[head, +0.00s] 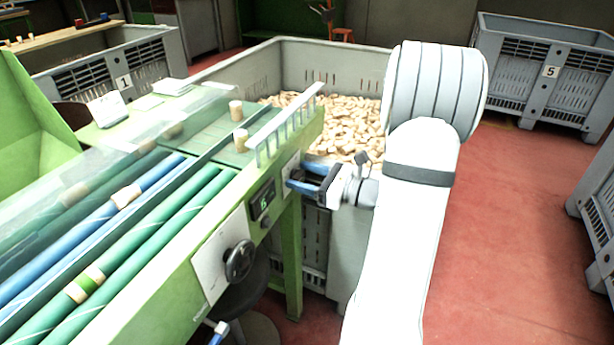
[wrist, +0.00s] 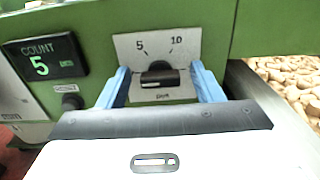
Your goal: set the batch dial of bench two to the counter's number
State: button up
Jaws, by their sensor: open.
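The batch dial (wrist: 160,76) is a black bar knob on a pale plate (wrist: 185,92) marked 5 and 10 in the wrist view. The knob lies roughly level; I cannot tell which mark it points to. The counter (wrist: 42,60), left of the plate, reads 5 in green; its display also shows in the head view (head: 263,199), too small to read surely. My gripper (wrist: 161,74) is open, with one blue finger on each side of the knob; contact is unclear. In the head view my gripper (head: 299,175) is at the green bench's end, partly hiding the dial plate.
A small black button (wrist: 71,102) sits under the counter. A black handwheel (head: 239,262) is on the bench (head: 185,270) side. A grey crate of corks (head: 345,70) stands behind my arm. Red floor (head: 510,220) is clear to the right.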

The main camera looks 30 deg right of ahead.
jog(key=shift+c, duration=0.6)
jog(key=c, duration=0.7)
jog(key=shift+d, duration=0.35)
jog(key=shift+c, duration=0.9)
jog(key=shift+a, duration=0.3)
jog(key=shift+r+p, duration=0.15)
jog(key=shift+p, duration=0.25)
